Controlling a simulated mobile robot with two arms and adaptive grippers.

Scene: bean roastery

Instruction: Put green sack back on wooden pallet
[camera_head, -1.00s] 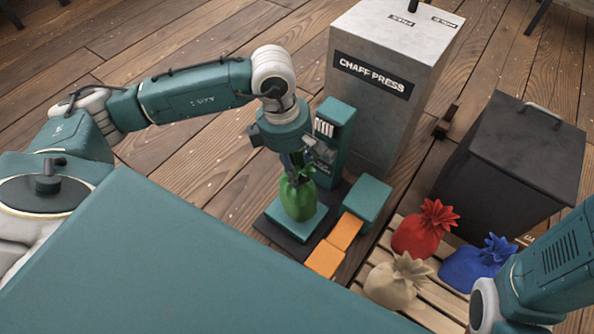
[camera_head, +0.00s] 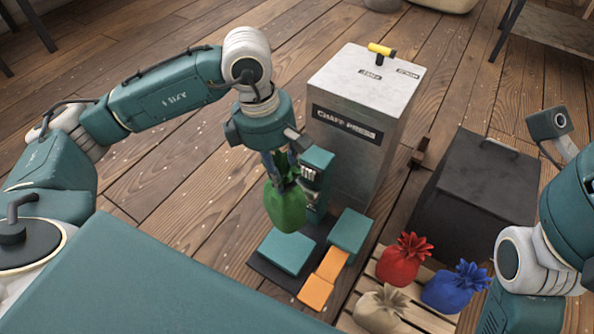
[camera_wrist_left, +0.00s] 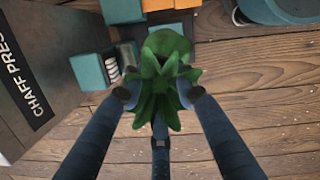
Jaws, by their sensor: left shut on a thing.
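My left gripper (camera_head: 280,168) is shut on the gathered neck of the green sack (camera_head: 285,208) and holds it upright in the air above a teal scale-like platform (camera_head: 287,252). In the left wrist view the fingers close around the neck of the green sack (camera_wrist_left: 160,88). The wooden pallet (camera_head: 422,315) lies on the floor at lower right. It bears a red sack (camera_head: 402,262), a blue sack (camera_head: 455,289) and a beige sack (camera_head: 381,309). My right arm shows at the right edge; its gripper fingers are out of view.
A grey chaff press (camera_head: 355,125) stands behind the green sack, with a teal post (camera_head: 316,185) in front of it. Orange blocks (camera_head: 324,277) and a teal block (camera_head: 350,233) lie between platform and pallet. A dark bin (camera_head: 475,190) stands behind the pallet.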

